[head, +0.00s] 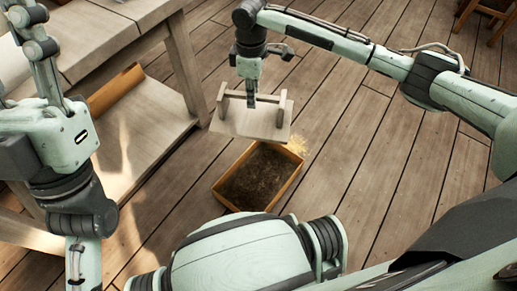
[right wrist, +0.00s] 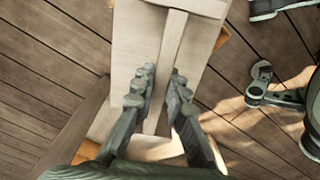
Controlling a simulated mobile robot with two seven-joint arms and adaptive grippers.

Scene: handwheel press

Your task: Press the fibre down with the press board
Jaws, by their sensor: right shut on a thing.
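The press board (head: 233,121) is a pale wooden plate with two posts and a crossbar handle. My right gripper (head: 252,103) is shut on the crossbar and holds the board in the air, over the far end of the box as seen from the head. In the right wrist view the fingers (right wrist: 160,88) lie either side of the bar (right wrist: 172,40). The open wooden box (head: 229,204) stands on the floor, with dark fibre (head: 258,179) inside; its far end is partly hidden by the board. My left gripper (head: 33,34) seems to show at upper left, its jaw state unclear.
A pale wooden table (head: 105,35) with a low shelf (head: 150,125) stands at left. Yellowish loose strands (head: 298,144) lie beside the box's far right corner. A wooden chair (head: 490,12) is at the far right. The plank floor right of the box is open.

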